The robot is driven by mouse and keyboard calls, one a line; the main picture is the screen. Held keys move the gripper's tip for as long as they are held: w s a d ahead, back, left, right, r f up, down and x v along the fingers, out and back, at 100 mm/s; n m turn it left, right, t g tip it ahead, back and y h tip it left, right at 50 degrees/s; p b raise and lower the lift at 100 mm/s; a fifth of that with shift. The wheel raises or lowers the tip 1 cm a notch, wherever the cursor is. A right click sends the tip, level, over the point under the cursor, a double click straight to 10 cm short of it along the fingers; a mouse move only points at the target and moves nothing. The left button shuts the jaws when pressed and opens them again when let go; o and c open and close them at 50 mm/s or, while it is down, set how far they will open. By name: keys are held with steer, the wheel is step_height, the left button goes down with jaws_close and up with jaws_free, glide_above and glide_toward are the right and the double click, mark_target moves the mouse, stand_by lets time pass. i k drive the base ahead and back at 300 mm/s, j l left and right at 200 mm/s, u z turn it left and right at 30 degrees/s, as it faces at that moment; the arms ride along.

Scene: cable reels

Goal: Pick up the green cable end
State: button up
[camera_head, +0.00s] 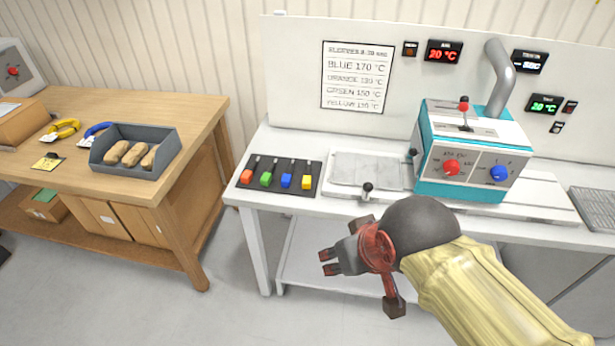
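The green cable end (266,179) lies on a black mat (302,169) at the left end of the white workbench.
A teal and white machine (472,150) with knobs, a lever and a grey pipe stands on the bench right of a pale plate (366,170). A small black-knobbed lever (367,188) rises at the plate's front. A wooden table (200,110) with a grey bin (120,168) stands left, across a floor gap.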

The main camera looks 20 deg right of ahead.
mark_target(266, 179)
steer(key=i+j+z, duration=0.15)
steer(key=j+z, duration=0.2)
steer(key=j, duration=0.35)
steer(key=j+z, duration=0.3)
steer(key=j, duration=0.4)
steer(key=j+z, duration=0.35)
steer(key=j, duration=0.4)
